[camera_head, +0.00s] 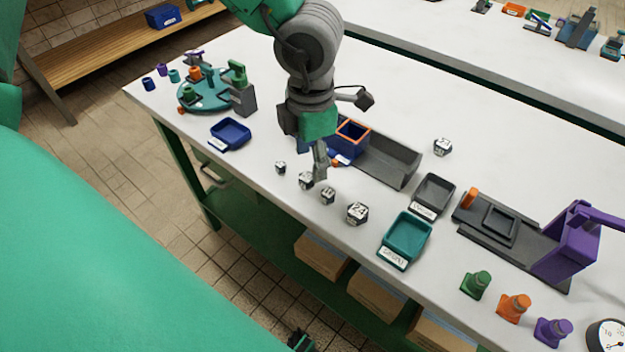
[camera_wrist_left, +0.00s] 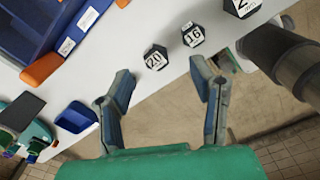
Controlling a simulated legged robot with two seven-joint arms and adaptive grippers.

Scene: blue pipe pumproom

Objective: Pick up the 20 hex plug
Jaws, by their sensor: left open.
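The 20 hex plug (camera_wrist_left: 155,58) is a small black hex piece with a white numbered top. In the left wrist view it lies on the white table just beyond the gap between my fingers. In the head view it appears to be the second plug from the left (camera_head: 306,181) in the front row, its number too small to read. My left gripper (camera_head: 319,174) is open and empty, pointing down beside that plug, apart from it as far as I can tell. Its two fingers also show in the left wrist view (camera_wrist_left: 160,72). My right gripper is not clearly seen.
The 16 plug (camera_wrist_left: 193,35) lies close beside the 20, then the larger 24 plug (camera_head: 357,212). A smaller plug (camera_head: 281,167) is on the other side. A blue tray (camera_head: 230,134), blue bin (camera_head: 352,138) and teal tray (camera_head: 405,240) stand nearby. The table's front edge is close.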

